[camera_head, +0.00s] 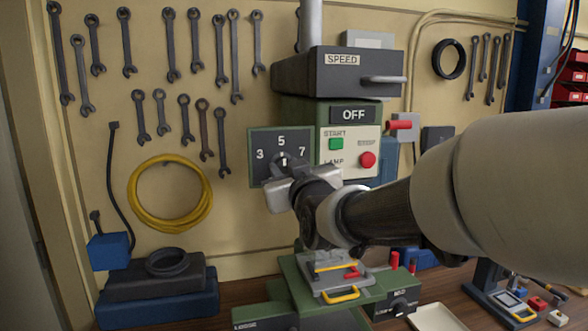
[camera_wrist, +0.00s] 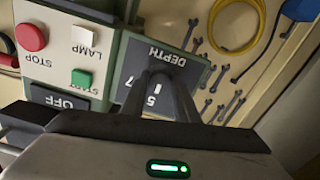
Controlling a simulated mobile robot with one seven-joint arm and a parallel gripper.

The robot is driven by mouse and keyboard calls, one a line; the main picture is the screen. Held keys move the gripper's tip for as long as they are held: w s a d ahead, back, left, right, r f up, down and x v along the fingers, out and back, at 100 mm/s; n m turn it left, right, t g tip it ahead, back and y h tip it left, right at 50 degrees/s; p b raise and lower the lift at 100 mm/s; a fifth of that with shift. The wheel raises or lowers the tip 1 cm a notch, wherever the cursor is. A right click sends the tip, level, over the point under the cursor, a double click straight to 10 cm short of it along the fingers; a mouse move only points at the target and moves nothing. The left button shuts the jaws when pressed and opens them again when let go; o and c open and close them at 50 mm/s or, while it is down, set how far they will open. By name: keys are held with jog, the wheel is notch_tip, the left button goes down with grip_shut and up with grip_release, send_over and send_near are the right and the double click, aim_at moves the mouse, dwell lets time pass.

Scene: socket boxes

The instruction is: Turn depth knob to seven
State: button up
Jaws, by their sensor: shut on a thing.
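The depth knob (camera_head: 284,157) is a dark knob on a dark green panel (camera_head: 262,143) marked 3, 5 and 7. Its light pointer mark seems to point up, near the 5. In the wrist view the panel appears upside down, with the word DEPTH beyond the knob (camera_wrist: 157,86). My gripper (camera_head: 286,172) is at the panel, and its body hides the knob's lower part. In the wrist view my gripper's two fingers (camera_wrist: 161,80) reach to either side of the knob and are shut on it.
Right of the panel is a control face (camera_head: 349,150) with a green START button (camera_head: 336,144) and a red stop button (camera_head: 367,159). The OFF display (camera_head: 353,115) and a SPEED box (camera_head: 335,75) with a lever are above. A clamped fixture (camera_head: 335,275) stands below.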

jog(key=shift+f+m+b, duration=0.15)
jog(key=shift+m+b, duration=0.15)
jog(key=shift+b, duration=0.35)
jog(key=shift+f+m+b, duration=0.15)
jog(key=shift+m+b, duration=0.25)
jog(key=shift+b, duration=0.6)
jog(key=m+b, duration=0.3)
jog(key=b, duration=0.2)
jog(key=shift+m+b, duration=0.3)
jog(key=m+b, duration=0.3)
jog(key=shift+b, duration=0.4)
jog(key=shift+r+m+b, duration=0.15)
jog(key=shift+m+b, duration=0.4)
jog(key=shift+m, duration=0.4)
jog(key=shift+r+m+b, duration=0.15)
jog(key=shift+m+b, duration=0.4)
jog(key=shift+m, duration=0.4)
jog(key=o, duration=1.1)
jog(key=shift+c, duration=0.2)
